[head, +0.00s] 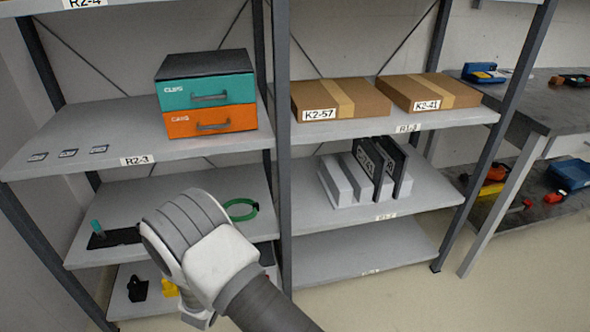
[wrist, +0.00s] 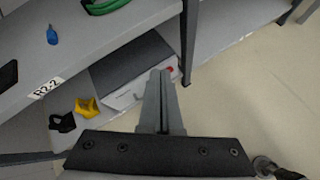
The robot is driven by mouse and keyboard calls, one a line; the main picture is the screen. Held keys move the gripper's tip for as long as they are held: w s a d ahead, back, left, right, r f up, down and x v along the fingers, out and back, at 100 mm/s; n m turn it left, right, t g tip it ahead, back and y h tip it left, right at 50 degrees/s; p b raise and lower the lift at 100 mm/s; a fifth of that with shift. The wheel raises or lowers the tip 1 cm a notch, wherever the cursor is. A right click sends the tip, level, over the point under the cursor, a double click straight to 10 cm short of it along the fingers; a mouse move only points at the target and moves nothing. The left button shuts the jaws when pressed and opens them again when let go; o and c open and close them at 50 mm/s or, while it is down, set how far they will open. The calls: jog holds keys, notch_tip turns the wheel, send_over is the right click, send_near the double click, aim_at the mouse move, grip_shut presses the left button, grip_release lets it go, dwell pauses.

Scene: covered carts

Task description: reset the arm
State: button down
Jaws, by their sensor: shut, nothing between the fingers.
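My gripper (wrist: 160,75) shows in the wrist view with its two fingers together, shut and empty. It points towards the lower shelves of the left rack, with a grey and white case (wrist: 130,75) behind the fingers. I cannot tell how far the fingers are from the case. In the head view my arm reaches up from the bottom edge in front of the left rack's lower shelves. The fingers are hidden there.
The left rack holds a teal and orange drawer box (head: 208,93) and a green cable loop (head: 241,209). A yellow part (wrist: 88,107) and a black part (wrist: 62,122) lie low down. The right rack holds cartons (head: 340,98). Floor (wrist: 245,90) is clear at right.

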jog(key=w+d+r+m+g+h, duration=0.2)
jog(key=w+d+r+m+h, duration=0.15)
jog(key=d+r+m, duration=0.95)
jog(key=s+d+r+m+g, duration=0.2)
jog(key=s+d+r, duration=0.2)
jog(key=d+r, duration=0.4)
jog(key=s+d+r+m+g, duration=0.1)
jog(key=s+d+r+m, duration=0.3)
jog(key=r, duration=0.5)
jog(key=s+d+r+m+y, duration=0.3)
jog(key=s+r+m, duration=0.25)
jog(key=s, duration=0.45)
jog(key=s+d+r+m+y, duration=0.2)
jog(key=s+d+r+m, duration=0.15)
jog(key=s+m, duration=0.4)
notch_tip(320, 180, up, 21)
jog(key=s+a+n+p, duration=0.1)
jog(key=s+p, duration=0.1)
jog(key=p, duration=1.8)
jog(key=shift+r+n, duration=0.2)
jog(key=shift+n, duration=0.1)
jog(key=shift+a+y, duration=0.2)
jog(key=shift+y, duration=0.05)
